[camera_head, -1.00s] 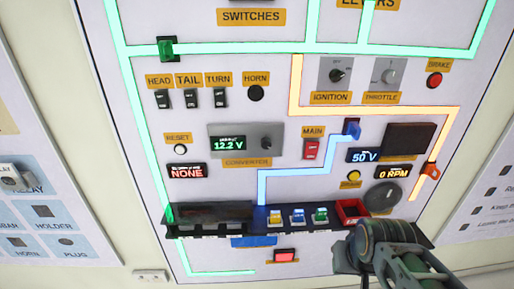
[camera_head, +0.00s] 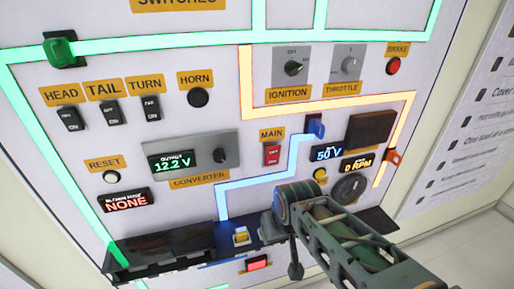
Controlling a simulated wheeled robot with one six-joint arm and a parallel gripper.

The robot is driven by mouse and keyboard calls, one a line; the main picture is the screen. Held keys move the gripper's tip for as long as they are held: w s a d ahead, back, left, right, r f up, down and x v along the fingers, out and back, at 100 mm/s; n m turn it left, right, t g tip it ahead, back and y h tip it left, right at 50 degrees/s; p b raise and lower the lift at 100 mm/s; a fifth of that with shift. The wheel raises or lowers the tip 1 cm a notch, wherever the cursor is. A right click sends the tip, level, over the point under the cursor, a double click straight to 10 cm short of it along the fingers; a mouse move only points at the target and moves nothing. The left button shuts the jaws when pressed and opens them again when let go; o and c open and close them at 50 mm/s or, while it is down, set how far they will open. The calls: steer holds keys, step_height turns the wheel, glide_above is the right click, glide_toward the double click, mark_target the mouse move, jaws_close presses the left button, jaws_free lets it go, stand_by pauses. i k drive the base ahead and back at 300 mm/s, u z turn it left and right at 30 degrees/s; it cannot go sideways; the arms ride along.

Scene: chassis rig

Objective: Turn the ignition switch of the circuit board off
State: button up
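The ignition switch (camera_head: 294,68) is a black rotary knob on a grey square plate, above the orange IGNITION label (camera_head: 288,94) in the upper right half of the circuit board (camera_head: 215,60). An OFF mark shows at the top of its plate. The knob's pointer looks turned to the right, away from OFF. My arm reaches in from the lower right, its nearest visible part below the MAIN switch and well below the ignition knob. My gripper's fingers cannot be made out, and nothing of mine touches the knob.
A dark tray (camera_head: 160,250) juts out from the board's lower edge. The space before the ignition knob is clear.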

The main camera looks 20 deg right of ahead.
mark_target(291, 69)
steer(key=z, duration=1.35)
steer(key=k, duration=0.55)
steer(key=u, duration=1.15)
